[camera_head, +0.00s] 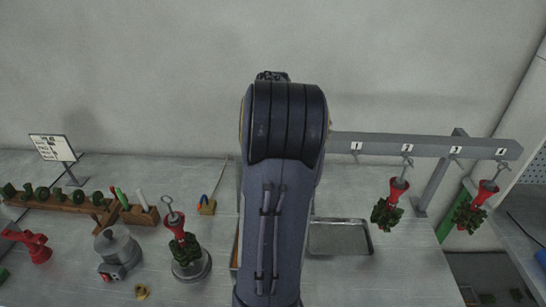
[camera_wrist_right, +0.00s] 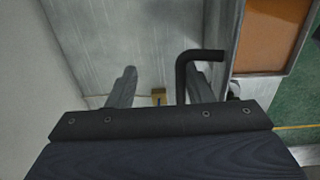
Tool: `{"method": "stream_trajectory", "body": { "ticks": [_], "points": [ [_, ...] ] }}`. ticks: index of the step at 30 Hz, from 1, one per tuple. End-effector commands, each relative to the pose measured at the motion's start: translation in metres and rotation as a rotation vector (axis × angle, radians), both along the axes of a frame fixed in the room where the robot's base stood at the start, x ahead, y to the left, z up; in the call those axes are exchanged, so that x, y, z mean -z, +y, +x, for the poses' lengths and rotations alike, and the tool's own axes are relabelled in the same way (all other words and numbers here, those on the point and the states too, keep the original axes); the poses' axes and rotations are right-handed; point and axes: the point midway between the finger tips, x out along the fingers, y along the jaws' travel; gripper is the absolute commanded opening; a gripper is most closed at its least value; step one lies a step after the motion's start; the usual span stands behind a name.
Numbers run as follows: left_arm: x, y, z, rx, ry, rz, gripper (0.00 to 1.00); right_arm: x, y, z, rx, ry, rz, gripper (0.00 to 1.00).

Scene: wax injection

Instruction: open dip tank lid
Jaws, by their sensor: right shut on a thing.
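In the right wrist view, my right gripper (camera_wrist_right: 162,84) has a finger on each side of a black bent bar handle (camera_wrist_right: 183,64) and is shut on it; the bar runs close to the right finger. An orange-brown surface (camera_wrist_right: 272,35) inside a pale grey frame, apparently the dip tank's wax, shows at the upper right. In the head view, my large dark arm stands in the middle and hides the gripper, the handle and most of the tank. The lid itself cannot be made out clearly. My left gripper is in neither view.
In the head view, a round metal pot (camera_head: 118,250) and a red-and-green wax tree on a stand (camera_head: 190,262) are left of my arm. A metal tray (camera_head: 340,238) lies to the right, beneath a numbered rail (camera_head: 400,146) with hanging red-and-green trees (camera_head: 388,210).

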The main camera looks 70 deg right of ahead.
Motion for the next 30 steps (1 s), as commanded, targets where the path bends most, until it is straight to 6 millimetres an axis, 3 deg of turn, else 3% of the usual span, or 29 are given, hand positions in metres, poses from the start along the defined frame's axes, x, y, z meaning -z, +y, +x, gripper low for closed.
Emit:
{"method": "stream_trajectory", "body": {
  "ticks": [3, 15, 30],
  "points": [
    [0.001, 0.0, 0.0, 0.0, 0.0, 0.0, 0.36, -0.014, -0.006, 0.002, -0.001, -0.011, -0.028, 0.31],
    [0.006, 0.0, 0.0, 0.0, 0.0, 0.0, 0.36, -0.073, 0.003, -0.001, -0.001, -0.005, -0.013, 0.31],
    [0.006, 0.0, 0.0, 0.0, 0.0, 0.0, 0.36, -0.079, 0.006, -0.001, 0.0, -0.001, -0.004, 0.31]
  ]
}}
